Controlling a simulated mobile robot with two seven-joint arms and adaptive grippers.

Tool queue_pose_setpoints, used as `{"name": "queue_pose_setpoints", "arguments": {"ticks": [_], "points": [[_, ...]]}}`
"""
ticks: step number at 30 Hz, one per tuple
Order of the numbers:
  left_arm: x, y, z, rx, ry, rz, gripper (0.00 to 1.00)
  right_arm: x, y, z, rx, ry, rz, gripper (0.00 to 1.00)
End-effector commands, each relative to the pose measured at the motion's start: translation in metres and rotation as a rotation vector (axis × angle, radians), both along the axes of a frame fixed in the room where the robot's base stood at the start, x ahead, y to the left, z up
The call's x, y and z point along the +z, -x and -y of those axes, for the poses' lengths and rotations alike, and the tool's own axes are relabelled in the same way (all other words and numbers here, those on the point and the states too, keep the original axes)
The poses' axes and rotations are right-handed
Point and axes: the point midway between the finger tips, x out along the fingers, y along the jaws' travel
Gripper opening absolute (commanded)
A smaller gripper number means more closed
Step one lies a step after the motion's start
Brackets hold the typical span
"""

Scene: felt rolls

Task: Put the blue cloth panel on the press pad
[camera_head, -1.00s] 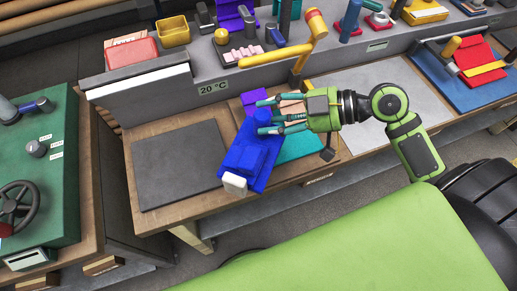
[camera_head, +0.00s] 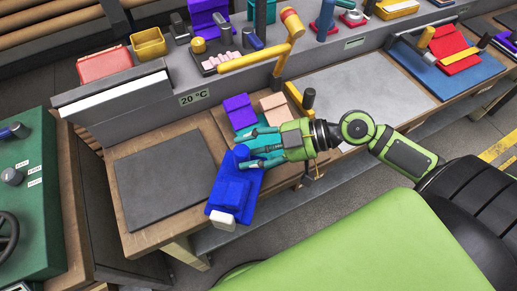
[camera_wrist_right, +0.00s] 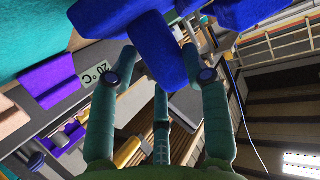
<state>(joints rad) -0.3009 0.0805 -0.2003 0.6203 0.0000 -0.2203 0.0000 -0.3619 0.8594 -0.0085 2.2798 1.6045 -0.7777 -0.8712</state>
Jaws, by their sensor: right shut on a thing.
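The blue cloth panel (camera_head: 238,188) is in my right gripper (camera_head: 243,152), which is shut on a raised blue part at its far end. The panel is tilted, with a white block at its near end, and appears to be above the bench front edge. A flat dark grey pad (camera_head: 160,176), which looks like the press pad, lies bare on the wooden bench to the left of the panel. My left gripper is not in view.
Purple (camera_head: 240,111) and beige (camera_head: 272,106) panels lie behind the gripper, beside a partly hidden teal one. A grey ledge with a "20 °C" label (camera_head: 194,97) runs behind the pad. A green machine (camera_head: 30,185) stands at left.

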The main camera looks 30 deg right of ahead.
Motion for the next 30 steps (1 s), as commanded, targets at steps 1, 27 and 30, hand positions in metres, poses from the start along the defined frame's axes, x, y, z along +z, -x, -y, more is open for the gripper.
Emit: {"name": "queue_pose_setpoints", "arguments": {"ticks": [1,27,30], "points": [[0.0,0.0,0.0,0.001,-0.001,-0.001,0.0,0.002,-0.005,-0.005,0.001,-0.002,0.007,0.02],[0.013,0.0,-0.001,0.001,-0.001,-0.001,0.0,0.001,-0.072,-0.086,0.0,-0.004,0.003,0.02],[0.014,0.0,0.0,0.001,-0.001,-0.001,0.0,0.001,-0.08,-0.095,0.001,-0.004,0.004,0.02]]}}
